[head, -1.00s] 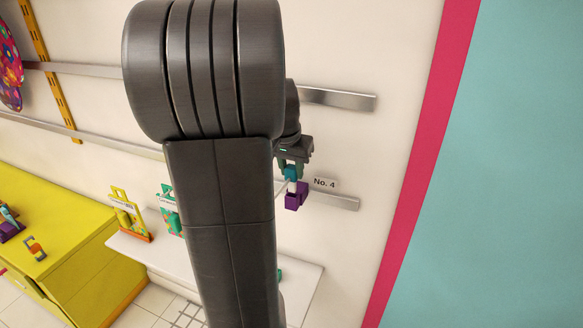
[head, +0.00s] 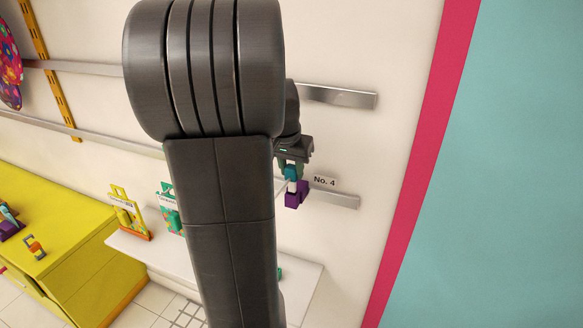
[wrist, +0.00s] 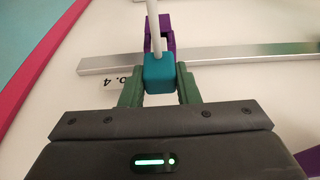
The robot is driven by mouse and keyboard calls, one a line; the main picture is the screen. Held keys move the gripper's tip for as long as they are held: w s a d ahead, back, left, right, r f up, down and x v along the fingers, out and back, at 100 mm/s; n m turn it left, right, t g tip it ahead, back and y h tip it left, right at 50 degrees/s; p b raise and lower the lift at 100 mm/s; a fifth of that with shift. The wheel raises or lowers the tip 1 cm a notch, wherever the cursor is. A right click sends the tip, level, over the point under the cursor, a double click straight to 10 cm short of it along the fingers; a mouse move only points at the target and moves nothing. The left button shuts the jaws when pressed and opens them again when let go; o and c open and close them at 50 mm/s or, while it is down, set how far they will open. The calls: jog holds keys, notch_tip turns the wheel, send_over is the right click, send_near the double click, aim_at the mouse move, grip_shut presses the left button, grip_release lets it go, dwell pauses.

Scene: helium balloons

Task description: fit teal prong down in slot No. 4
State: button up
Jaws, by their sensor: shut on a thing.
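The teal prong (wrist: 160,72) is a small teal block with a pale rod (wrist: 155,25) running from it. My gripper (wrist: 160,88) is shut on the teal block, one green finger on each side. The purple slot piece (wrist: 166,22) sits on the metal rail just beyond the block in the wrist view. In the head view the teal block (head: 291,172) is right above the purple piece (head: 296,194), beside the "No. 4" label (head: 325,181). A pale part shows between teal and purple. I cannot tell whether any of it is inside the slot.
A metal rail (wrist: 220,56) crosses the wall behind the slot; another rail (head: 340,97) runs higher. A white shelf (head: 300,283) with several cards and items is below. A yellow cabinet (head: 70,240) stands at left. The wall to the right is clear.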

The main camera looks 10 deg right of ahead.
aim_at(291, 180)
jog(key=shift+f+b, duration=1.55)
jog(key=shift+f, duration=0.7)
jog(key=o, duration=1.1)
jog(key=shift+c, duration=0.2)
jog(key=shift+p+v, duration=2.75)
jog(key=shift+v, duration=1.3)
jog(key=shift+b+x, duration=2.75)
jog(key=shift+x, duration=1.3)
